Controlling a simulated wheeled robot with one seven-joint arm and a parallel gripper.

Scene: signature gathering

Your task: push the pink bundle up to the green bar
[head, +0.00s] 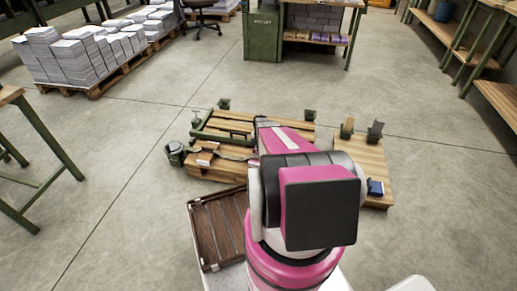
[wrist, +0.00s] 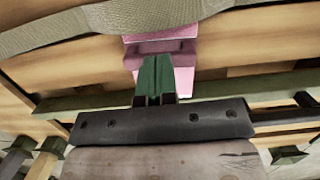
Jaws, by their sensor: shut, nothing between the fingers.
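The pink bundle (wrist: 182,82) shows in the wrist view near the top middle, a stack with a darker pink band. My gripper (wrist: 155,68) is shut, its green fingers in front of the bundle and covering part of it. Whether they touch it I cannot tell. A green bar (wrist: 82,101) crosses the wrist view behind my gripper; the bundle's lower edge lies close to it, and contact is unclear. In the head view my arm hides the bundle and fingers; a green frame (head: 227,137) shows on the wooden bench top to the left.
A grey woven belt (wrist: 190,14) runs along the wrist view's top. In the head view, a wooden tray (head: 190,222) sits front left, a dark pot (head: 175,153) beside the bench, and a wooden board (head: 372,157) with a blue item (head: 375,187) at right.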

